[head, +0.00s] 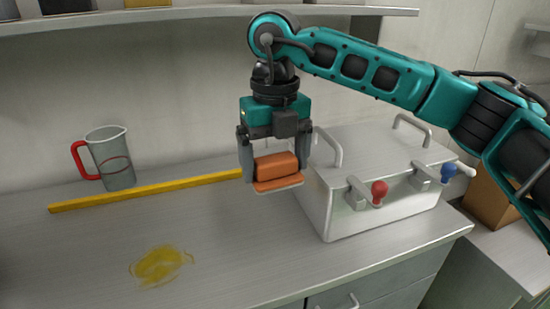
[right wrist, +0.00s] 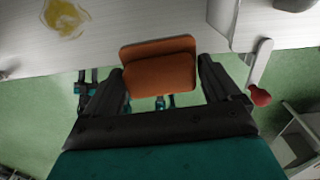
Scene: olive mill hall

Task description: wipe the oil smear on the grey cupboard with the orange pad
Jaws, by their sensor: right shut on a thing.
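The orange pad (head: 277,168) is held between the fingers of my right gripper (head: 274,160), above the grey cupboard top (head: 230,240). In the right wrist view the pad (right wrist: 158,66) sits between the two dark fingers. The yellow oil smear (head: 161,265) lies on the cupboard top, to the left of and nearer than the pad. It also shows in the right wrist view (right wrist: 65,17) at the upper left. The pad is apart from the smear. My left gripper is in neither view.
A metal box (head: 375,185) with handles, a red-knobbed lever (head: 379,190) and a blue-knobbed lever (head: 448,172) stands right of the gripper. A yellow bar (head: 150,191) and a jug with a red handle (head: 110,158) are at the back left. A shelf (head: 200,18) hangs above.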

